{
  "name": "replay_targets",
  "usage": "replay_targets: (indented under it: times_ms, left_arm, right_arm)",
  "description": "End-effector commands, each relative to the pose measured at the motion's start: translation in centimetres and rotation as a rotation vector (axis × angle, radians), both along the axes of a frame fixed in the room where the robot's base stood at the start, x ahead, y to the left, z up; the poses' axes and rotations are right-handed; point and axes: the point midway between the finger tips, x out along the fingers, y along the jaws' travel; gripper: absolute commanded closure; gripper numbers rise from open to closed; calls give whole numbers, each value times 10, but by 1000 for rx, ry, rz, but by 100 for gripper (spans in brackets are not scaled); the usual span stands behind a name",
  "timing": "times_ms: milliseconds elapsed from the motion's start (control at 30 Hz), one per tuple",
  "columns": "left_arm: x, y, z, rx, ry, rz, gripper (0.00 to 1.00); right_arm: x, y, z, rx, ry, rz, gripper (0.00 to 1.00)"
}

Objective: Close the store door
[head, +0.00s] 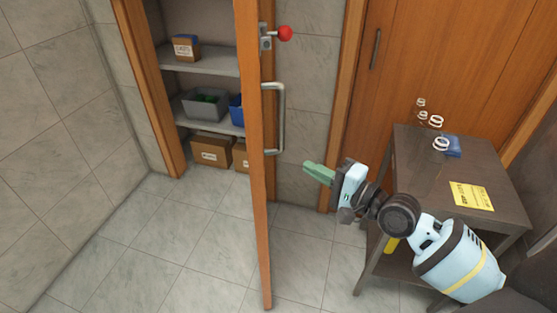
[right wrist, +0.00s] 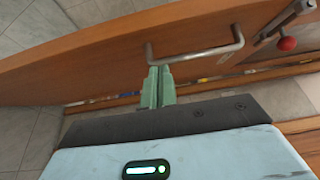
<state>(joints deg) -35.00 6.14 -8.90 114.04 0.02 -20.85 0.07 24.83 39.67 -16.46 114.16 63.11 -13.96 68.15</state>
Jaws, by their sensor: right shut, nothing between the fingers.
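The store door (head: 255,180) is wooden and stands swung open, seen nearly edge-on in the head view. It has a metal bar handle (head: 280,120) and, above it, a latch with a red knob (head: 285,33). My right gripper (head: 308,166) is shut and empty, to the right of the door and a little below the handle. In the right wrist view the green fingers (right wrist: 158,70) point at the door (right wrist: 110,60), with their tips close to the handle (right wrist: 195,53); I cannot tell whether they touch. My left gripper is not in view.
Behind the door, store shelves (head: 205,60) hold boxes and a grey bin (head: 204,105). A dark side table (head: 480,165) with bottles and a yellow label (head: 471,196) stands at the right, near my right arm. The tiled floor (head: 160,260) left of the door is clear.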

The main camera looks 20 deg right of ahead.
Motion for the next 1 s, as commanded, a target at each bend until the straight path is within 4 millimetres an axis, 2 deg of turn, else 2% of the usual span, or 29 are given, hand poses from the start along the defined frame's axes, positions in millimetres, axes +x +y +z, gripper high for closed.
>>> replay_targets:
  times_ms: [200, 300, 600, 1000]
  left_arm:
    - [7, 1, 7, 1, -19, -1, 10]
    - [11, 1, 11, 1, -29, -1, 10]
    - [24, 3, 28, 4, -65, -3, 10]
    - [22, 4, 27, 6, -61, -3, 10]
  right_arm:
    - [35, 23, 3, 1, -4, 0, 100]
    - [47, 35, 3, 2, -2, 2, 100]
    - [52, 65, 2, 0, -2, 0, 100]
    - [52, 69, -1, -1, 2, 1, 100]
